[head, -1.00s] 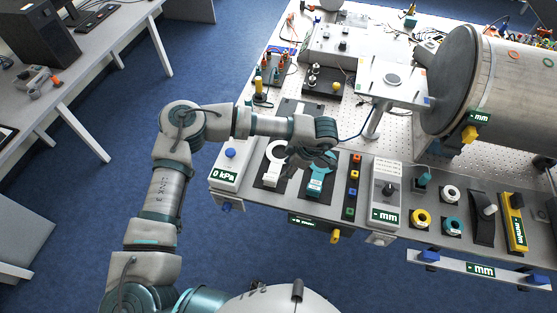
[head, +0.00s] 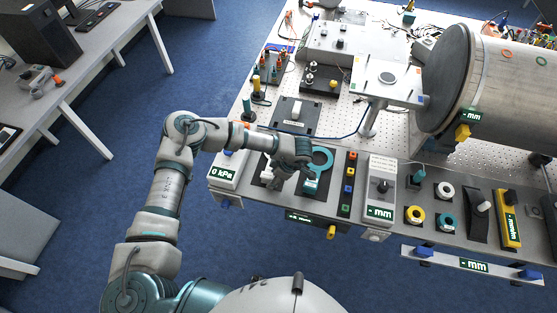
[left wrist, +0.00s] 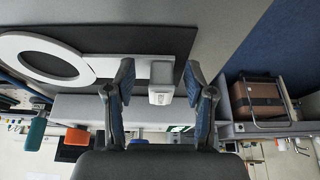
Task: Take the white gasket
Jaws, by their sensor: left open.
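The white gasket (left wrist: 92,68) shows in the left wrist view as a flat ring with a straight stem, lying on a dark plate, with a raised white block (left wrist: 162,90) at the stem's end. My left gripper (left wrist: 158,78) is open, its two fingers on either side of that block; I cannot tell whether they touch it. My right gripper is not in view.
A small white ring (head: 446,190), a yellow ring (head: 414,214) and a teal ring (head: 446,221) sit further right on the panel. A strip of coloured buttons (head: 348,185) and a grey box with a dial (head: 381,188) stand between. A large metal cylinder (head: 490,85) is at the right.

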